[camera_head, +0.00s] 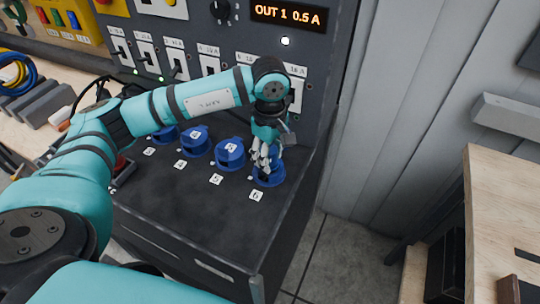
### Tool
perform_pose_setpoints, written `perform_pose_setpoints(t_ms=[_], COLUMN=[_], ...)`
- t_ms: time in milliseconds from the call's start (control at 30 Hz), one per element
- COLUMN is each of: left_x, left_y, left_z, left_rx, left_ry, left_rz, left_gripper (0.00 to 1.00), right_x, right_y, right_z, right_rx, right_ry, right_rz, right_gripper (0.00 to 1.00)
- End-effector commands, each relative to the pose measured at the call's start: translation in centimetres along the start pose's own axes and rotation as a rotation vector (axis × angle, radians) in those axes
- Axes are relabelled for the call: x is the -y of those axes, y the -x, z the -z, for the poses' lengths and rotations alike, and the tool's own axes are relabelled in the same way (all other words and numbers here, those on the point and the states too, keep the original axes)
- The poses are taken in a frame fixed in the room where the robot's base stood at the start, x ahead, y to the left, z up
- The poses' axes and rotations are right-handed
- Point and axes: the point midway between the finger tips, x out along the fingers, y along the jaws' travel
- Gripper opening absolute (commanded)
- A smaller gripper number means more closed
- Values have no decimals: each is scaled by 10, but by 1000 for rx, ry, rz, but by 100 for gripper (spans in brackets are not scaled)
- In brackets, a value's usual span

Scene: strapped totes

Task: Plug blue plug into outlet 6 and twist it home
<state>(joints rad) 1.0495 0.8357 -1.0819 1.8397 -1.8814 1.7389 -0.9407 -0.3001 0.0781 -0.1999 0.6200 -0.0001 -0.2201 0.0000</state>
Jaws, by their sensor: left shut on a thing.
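Outlet 6 (274,181) is the blue round socket nearest the box's right edge, behind the label "6" (256,196). My left gripper (262,160) points down right at this outlet, with its fingers closed over its mouth. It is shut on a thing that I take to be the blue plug. The fingers and the blue outlet hide the plug, so how deep it sits and how far it is turned cannot be told. My right gripper is not in view.
Several blue outlets with closed caps, including outlet 5 (231,152), stand in a row to the left. The panel behind has switches and a lit display (288,16) reading "OUT 1 0.5 A". A wooden table (505,190) stands at right. Bare floor (345,255) lies between.

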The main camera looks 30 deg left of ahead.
Motion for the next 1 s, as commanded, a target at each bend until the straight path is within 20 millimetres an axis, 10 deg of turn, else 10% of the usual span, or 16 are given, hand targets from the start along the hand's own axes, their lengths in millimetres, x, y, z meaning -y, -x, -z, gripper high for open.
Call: perform_pose_setpoints(t_ms=[1000], left_x=[1], left_y=[0], left_z=[0], left_rx=[0], left_ry=[-191], left_rz=[0], left_gripper=[1], right_x=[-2], right_y=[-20], right_z=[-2], right_rx=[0], right_ry=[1], right_rz=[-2], right_gripper=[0])
